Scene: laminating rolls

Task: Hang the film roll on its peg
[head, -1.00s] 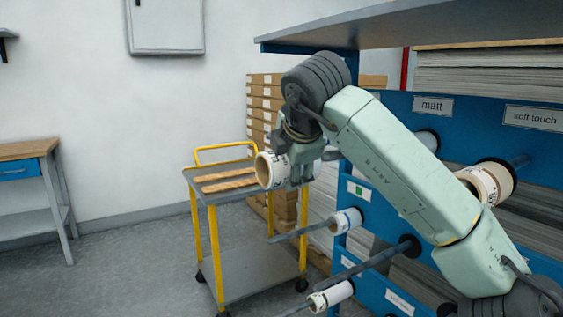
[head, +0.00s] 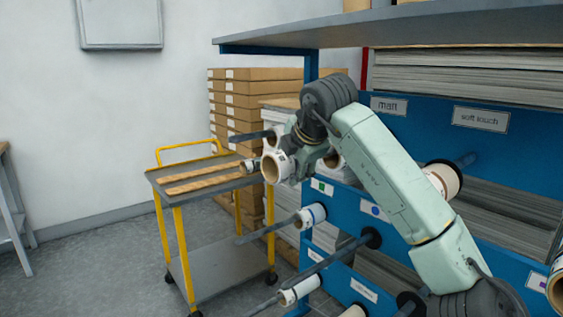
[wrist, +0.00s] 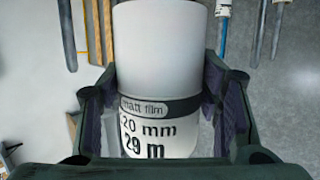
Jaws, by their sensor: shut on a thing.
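My gripper (head: 291,163) is shut around a white film roll (head: 274,169), which is held in the air with its open brown core facing the camera side. In the wrist view the roll (wrist: 157,60) sits between both fingers, and its dark band reads "matt film" above "29 m". On the blue rack, a bare dark peg (head: 335,264) with a black flange sticks out below and right of the held roll, apart from it. The "matt" label (head: 390,105) is at the upper right; my arm hides the panel just below it.
Other pegs carry rolls (head: 310,215), (head: 300,291), and a larger roll (head: 441,180) hangs below "soft touch". A yellow-framed cart (head: 205,180) stands at the left, with stacked boxes (head: 257,90) behind. Floor at the left is clear.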

